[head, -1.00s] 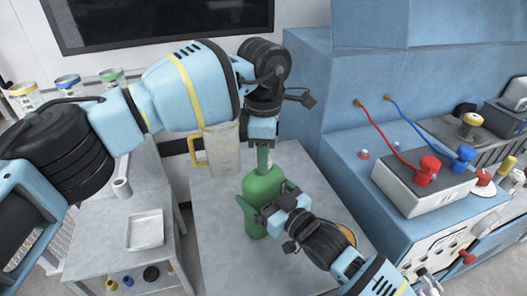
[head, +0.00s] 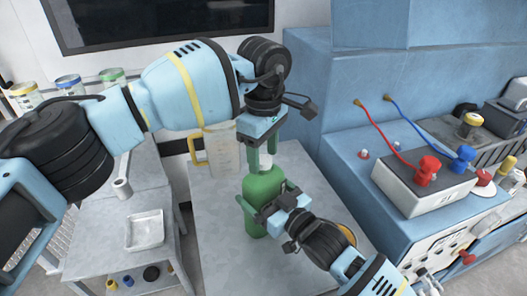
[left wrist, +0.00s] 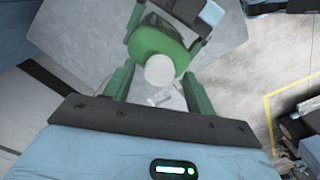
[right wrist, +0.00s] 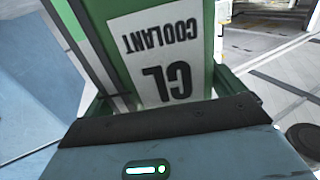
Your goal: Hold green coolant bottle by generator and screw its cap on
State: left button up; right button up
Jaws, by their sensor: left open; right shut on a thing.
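The green coolant bottle (head: 263,188) stands upright on the grey table, and its "COOLANT" label shows upside down in the right wrist view (right wrist: 165,50). My right gripper (head: 262,205) is shut around the bottle's body from the front right. A white cap (left wrist: 160,70) sits over the bottle's top in the left wrist view; how tightly it sits cannot be told. My left gripper (head: 263,153) points down from above the bottle. It is open, with its green fingers apart on either side of the cap; in the head view they partly hide the cap.
The grey table (head: 220,255) has free room in front of and left of the bottle. A clear jug with a yellow handle (head: 222,155) stands behind left. The blue bench with a red-and-blue-terminal box (head: 415,190) is at right. A side table holds a tray (head: 145,230).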

pick_arm(q)
jog(key=shift+r, duration=2.2)
jog(key=n, duration=0.4)
jog(key=shift+r, duration=0.35)
jog(key=n, duration=0.4)
jog(key=shift+r+n, duration=0.4)
jog(key=n, duration=0.4)
jog(key=shift+r+n, duration=0.4)
jog(key=n, duration=0.2)
jog(key=r+n, duration=0.1)
jog(key=n, duration=0.2)
jog(key=shift+f, duration=0.1)
